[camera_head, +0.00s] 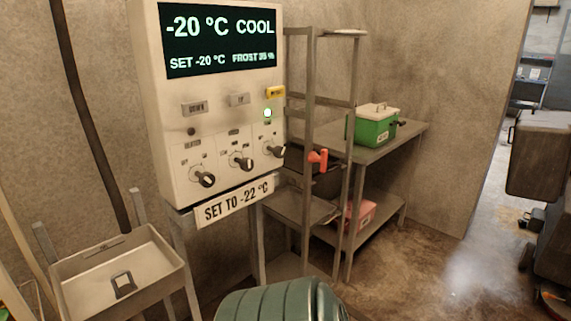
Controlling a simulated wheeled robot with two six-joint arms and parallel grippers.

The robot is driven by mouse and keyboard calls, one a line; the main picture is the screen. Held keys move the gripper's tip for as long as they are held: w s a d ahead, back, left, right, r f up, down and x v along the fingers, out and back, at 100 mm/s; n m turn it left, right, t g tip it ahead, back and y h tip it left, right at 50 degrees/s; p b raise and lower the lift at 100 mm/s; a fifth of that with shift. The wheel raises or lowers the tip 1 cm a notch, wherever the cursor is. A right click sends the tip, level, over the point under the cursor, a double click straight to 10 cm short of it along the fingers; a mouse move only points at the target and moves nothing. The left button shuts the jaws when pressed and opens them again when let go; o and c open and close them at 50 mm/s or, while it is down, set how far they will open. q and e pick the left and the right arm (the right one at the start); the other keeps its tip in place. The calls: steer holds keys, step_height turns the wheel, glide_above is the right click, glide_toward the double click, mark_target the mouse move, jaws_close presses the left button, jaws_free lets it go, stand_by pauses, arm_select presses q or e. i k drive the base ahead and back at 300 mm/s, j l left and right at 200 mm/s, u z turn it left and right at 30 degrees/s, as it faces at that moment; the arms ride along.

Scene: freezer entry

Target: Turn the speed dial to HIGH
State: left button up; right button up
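A pale control box (165,110) stands at left centre. Its lower face has three dark knobs in a row: a left knob (204,179), a middle knob (242,162) and a right knob (275,150). The print around them is too small to read, so I cannot tell which is the speed dial or where each points. The box's display (220,40) reads -20 °C COOL, SET -20 °C and a frost percentage. Neither of my grippers shows in this view.
A sign (235,201) below the box reads SET TO -22 °C. A metal sink or tray (115,270) is lower left, and a ribbed green object (285,302) is bottom centre. A shelf rack (306,100) and a table with a green box (370,130) stand right; a doorway opens far right.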

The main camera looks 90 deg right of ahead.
mark_target(246, 164)
steer(key=z, duration=2.2)
